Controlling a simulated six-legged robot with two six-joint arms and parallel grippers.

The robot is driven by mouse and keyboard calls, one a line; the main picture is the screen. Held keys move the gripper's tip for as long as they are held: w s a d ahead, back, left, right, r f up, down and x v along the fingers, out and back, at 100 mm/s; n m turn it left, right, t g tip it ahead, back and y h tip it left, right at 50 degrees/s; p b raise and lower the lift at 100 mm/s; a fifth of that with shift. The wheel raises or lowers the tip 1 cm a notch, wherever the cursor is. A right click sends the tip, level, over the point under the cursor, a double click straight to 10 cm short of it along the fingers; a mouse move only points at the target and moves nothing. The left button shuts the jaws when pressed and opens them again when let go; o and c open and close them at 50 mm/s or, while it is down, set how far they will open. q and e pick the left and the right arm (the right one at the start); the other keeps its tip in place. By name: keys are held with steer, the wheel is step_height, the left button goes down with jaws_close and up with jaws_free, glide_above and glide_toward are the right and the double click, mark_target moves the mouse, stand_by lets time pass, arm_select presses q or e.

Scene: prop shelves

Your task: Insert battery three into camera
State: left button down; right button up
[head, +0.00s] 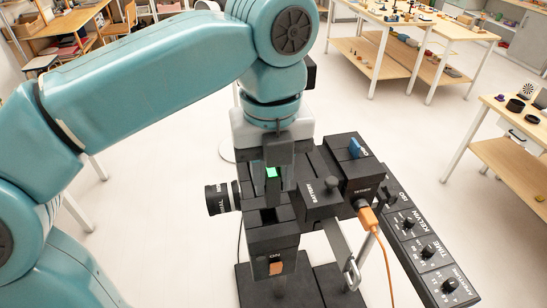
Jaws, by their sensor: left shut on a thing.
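The camera (262,238) is a black blocky rig with a lens (217,198) pointing left and a block (322,200) marked "BATTERY" with a round knob. My left gripper (273,180) comes down from above onto its left-middle part. It is shut on a dark thing with a bright green patch (271,173), which seems to be the battery; its number cannot be read. The fingers and dark housing hide the lower end of the held thing, so I cannot tell how deep it sits. My right gripper is not in view.
An orange cable (384,255) plugs in at the "TETHER" block, beside a blue switch (356,148). A knob panel (425,248) marked KELVIN, TIME and APERTURE extends to the lower right. Prop tables (385,48) stand at the back right, with clear pale floor between.

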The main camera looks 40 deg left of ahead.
mark_target(270, 191)
arm_select(q)
steer(key=shift+s+a+f, duration=0.15)
steer(key=shift+a+f, duration=0.35)
steer(key=shift+f, duration=0.3)
steer(key=shift+s+d+f, duration=0.15)
steer(key=shift+s+f, duration=0.1)
steer(key=shift+f, duration=0.05)
steer(key=shift+d+f+b, duration=0.2)
steer(key=shift+f+b, duration=0.2)
steer(key=shift+b, duration=0.3)
steer(key=shift+w+d+f+b, duration=0.15)
steer(key=shift+f+b, duration=0.15)
steer(key=shift+w+r, duration=0.15)
steer(key=shift+w, duration=0.1)
steer(key=shift+w+a, duration=0.1)
steer(key=shift+a, duration=0.35)
steer(key=shift+s, duration=0.35)
steer(key=shift+w, duration=0.15)
steer(key=shift+w+a+f, duration=0.1)
steer(key=shift+w+f, duration=0.1)
steer(key=shift+w, duration=0.05)
steer(key=shift+s+r, duration=0.1)
steer(key=shift+s, duration=0.2)
steer(key=shift+w+p, duration=0.35)
steer(key=shift+p, duration=0.05)
steer(key=shift+s+d, duration=0.2)
steer(key=shift+d, duration=0.15)
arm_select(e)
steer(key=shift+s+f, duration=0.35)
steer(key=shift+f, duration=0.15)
